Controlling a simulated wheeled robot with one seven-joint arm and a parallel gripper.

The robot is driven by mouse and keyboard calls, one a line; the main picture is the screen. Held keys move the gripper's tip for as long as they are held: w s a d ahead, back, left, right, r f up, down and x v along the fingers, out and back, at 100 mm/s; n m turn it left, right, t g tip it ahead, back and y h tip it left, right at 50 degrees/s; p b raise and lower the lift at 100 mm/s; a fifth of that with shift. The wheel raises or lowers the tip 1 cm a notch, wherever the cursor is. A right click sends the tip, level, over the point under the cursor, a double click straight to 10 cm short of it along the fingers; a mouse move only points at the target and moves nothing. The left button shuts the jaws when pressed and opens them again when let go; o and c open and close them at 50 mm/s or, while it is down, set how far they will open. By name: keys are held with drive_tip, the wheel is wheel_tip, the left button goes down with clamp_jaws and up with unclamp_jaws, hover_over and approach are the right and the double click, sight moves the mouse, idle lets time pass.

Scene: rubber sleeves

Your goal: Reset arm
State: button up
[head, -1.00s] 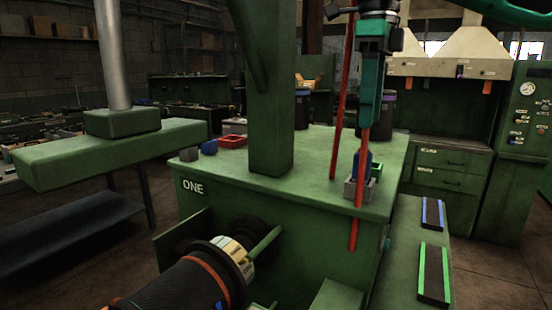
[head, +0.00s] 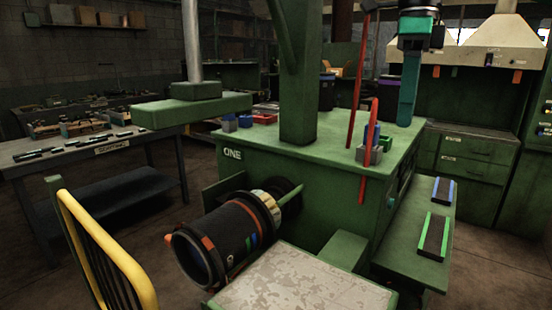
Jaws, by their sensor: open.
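My gripper (head: 405,118) hangs down at the upper right of the head view, at the end of my arm with its teal parts and dark joint. It is seen nearly side-on, open, with nothing visible between its fingers. It appears above or behind the right part of the green machine top (head: 340,125), clear of the two red rods. The longer red rod (head: 356,85) and the shorter red rod (head: 369,155) stand left of it. A small blue-and-grey object (head: 368,150) sits near the shorter rod.
A dark cylinder (head: 215,240) with coloured marks projects from the machine front. A green post (head: 298,80) rises from the machine top. A worn pale plate (head: 300,285) and yellow rail (head: 110,250) are in front. Two dark strips lie on the right ledge (head: 410,235).

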drive_tip(key=s+d+f+n, duration=0.4)
drive_tip(key=d+f+n, duration=0.15)
drive_tip(key=f, duration=0.35)
drive_tip(key=s+d+f+n, duration=0.4)
drive_tip(key=s+d+f, duration=0.15)
drive_tip(key=f, duration=0.25)
drive_tip(key=s+d+f+n, duration=0.3)
drive_tip(key=s+f+n, duration=0.1)
drive_tip(key=s+f, duration=0.3)
drive_tip(key=s+d+f+n, duration=0.2)
drive_tip(key=s+f+n, duration=0.2)
drive_tip(key=s+f, duration=0.3)
wheel_tip(320, 180, down, 3)
drive_tip(key=shift+d+f, duration=0.2)
drive_tip(key=shift+d, duration=0.2)
drive_tip(key=shift+c, duration=0.6)
